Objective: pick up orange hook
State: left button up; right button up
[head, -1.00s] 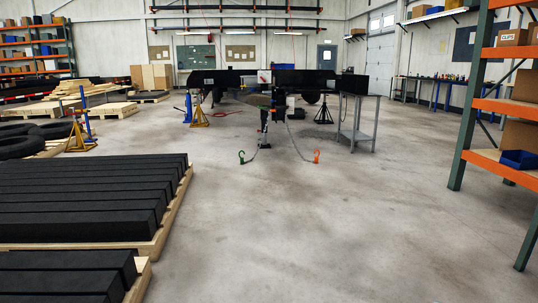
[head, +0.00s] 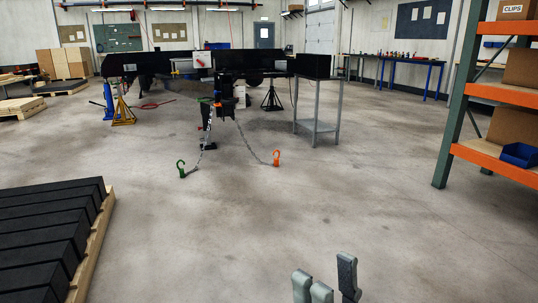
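The orange hook (head: 276,158) stands small on the concrete floor ahead, at the end of a chain (head: 254,145) that hangs from the trailer's front end (head: 224,95). A green hook (head: 181,169) on a second chain lies to its left. My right gripper (head: 331,273) shows at the bottom edge, right of centre, with its grey fingers pointing up and spread apart. It is open and empty, well short of the orange hook. My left gripper is not in view.
Black beams on a pallet (head: 92,245) lie at the left. An orange and green shelf rack (head: 480,155) stands at the right. A grey metal stand (head: 318,128) is right of the hook. The floor between me and the hook is clear.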

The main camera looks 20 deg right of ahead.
aim_at(276, 160)
jog(key=i, duration=2.3)
jog(key=i+z, duration=0.15)
jog(key=i, duration=0.45)
jog(key=i+z, duration=0.15)
jog(key=i, duration=0.4)
jog(key=i+j+z, duration=0.15)
jog(key=i, duration=0.45)
jog(key=i+j+z, duration=0.15)
jog(key=i, duration=0.45)
jog(key=i+l, duration=0.1)
jog(key=i, duration=0.65)
jog(key=i+l+z, duration=0.15)
jog(key=i, duration=0.6)
